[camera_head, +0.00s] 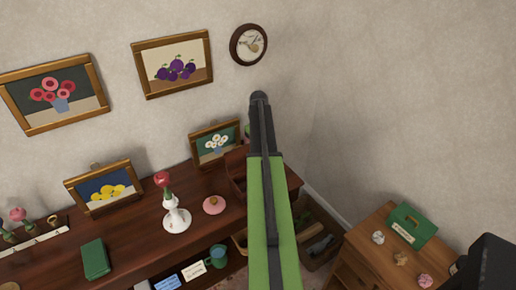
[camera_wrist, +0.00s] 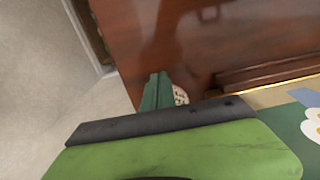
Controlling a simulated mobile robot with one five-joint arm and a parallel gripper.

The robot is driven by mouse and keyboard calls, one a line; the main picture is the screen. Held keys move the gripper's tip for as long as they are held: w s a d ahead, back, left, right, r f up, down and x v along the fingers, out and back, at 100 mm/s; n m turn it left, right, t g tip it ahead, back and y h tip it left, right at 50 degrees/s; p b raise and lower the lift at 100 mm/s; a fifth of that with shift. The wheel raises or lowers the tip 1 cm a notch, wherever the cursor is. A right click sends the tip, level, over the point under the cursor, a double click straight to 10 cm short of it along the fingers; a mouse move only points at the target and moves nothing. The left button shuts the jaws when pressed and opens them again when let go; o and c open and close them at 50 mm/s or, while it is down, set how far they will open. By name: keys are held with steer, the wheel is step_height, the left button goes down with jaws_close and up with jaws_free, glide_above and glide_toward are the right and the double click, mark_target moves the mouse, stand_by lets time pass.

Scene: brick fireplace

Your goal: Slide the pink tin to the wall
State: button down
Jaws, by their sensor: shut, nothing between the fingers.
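A low round pink thing with a small knob, which looks like the pink tin (camera_head: 214,205), sits on the dark wooden desk (camera_head: 135,232), right of a white vase. My gripper is mostly hidden behind my arm in the head view; a bit of green shows beside the arm near the flower picture. In the wrist view my gripper (camera_wrist: 158,76) has its dark green fingers together, with nothing between them, over a reddish-brown wooden surface. A small pale, red-spotted thing (camera_wrist: 181,95) is partly hidden beside the fingers; I cannot tell what it is.
The white vase (camera_head: 175,214) holds a red flower. A white-flower picture (camera_head: 215,144) leans at the wall behind the desk, by a small wooden box (camera_head: 236,168). A green book (camera_head: 95,259) lies at left. A small cabinet (camera_head: 372,250) stands at right.

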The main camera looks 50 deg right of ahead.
steer(key=s, duration=0.1)
steer(key=s+a, duration=0.1)
steer(key=shift+s+a, duration=0.15)
steer(key=shift+s, duration=0.15)
step_height(320, 180, up, 10)
steer(key=p, duration=1)
steer(key=shift+s, duration=0.35)
